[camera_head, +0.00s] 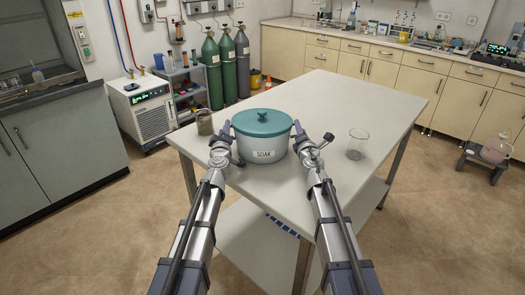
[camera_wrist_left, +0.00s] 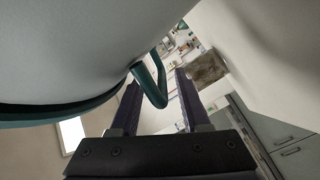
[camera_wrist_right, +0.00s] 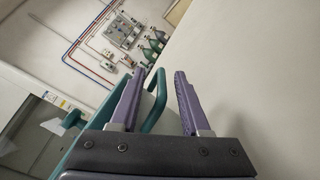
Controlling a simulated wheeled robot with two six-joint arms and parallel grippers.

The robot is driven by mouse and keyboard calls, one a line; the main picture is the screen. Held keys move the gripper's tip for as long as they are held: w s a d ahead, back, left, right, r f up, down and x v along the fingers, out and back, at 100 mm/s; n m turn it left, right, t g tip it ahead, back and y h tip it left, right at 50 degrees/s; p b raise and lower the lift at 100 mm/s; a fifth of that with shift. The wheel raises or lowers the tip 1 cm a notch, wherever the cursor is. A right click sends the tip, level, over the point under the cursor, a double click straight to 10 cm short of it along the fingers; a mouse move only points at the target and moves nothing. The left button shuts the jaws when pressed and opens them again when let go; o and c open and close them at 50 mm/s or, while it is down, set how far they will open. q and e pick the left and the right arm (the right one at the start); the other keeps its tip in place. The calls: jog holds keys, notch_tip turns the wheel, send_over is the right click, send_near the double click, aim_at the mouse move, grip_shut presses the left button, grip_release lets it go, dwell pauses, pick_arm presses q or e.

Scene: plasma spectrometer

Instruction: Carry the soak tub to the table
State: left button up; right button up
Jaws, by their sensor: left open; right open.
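My left gripper (camera_head: 227,132) is at the tub's left side, open. In the left wrist view, the teal side handle (camera_wrist_left: 152,82) shows between its parted fingers (camera_wrist_left: 160,100). My right gripper (camera_head: 298,130) is at the tub's right side, open. In the right wrist view, the other teal handle (camera_wrist_right: 154,100) lies between its fingers (camera_wrist_right: 156,98). Contact with either handle cannot be told.
A glass beaker (camera_head: 357,145) stands on the table right of the tub. A small grey-brown container (camera_head: 205,123) stands to its left. The table's far part is clear. Gas cylinders (camera_head: 227,68) and a chiller (camera_head: 143,108) stand behind left.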

pick_arm(q)
jog(key=s, duration=1.1)
jog(key=shift+s+d, duration=0.3)
jog(key=shift+d, duration=0.1)
jog(key=shift+w, duration=0.1)
pick_arm(e)
jog(key=s, duration=1.2)
jog(key=shift+s+d, duration=0.1)
jog(key=shift+d, duration=0.3)
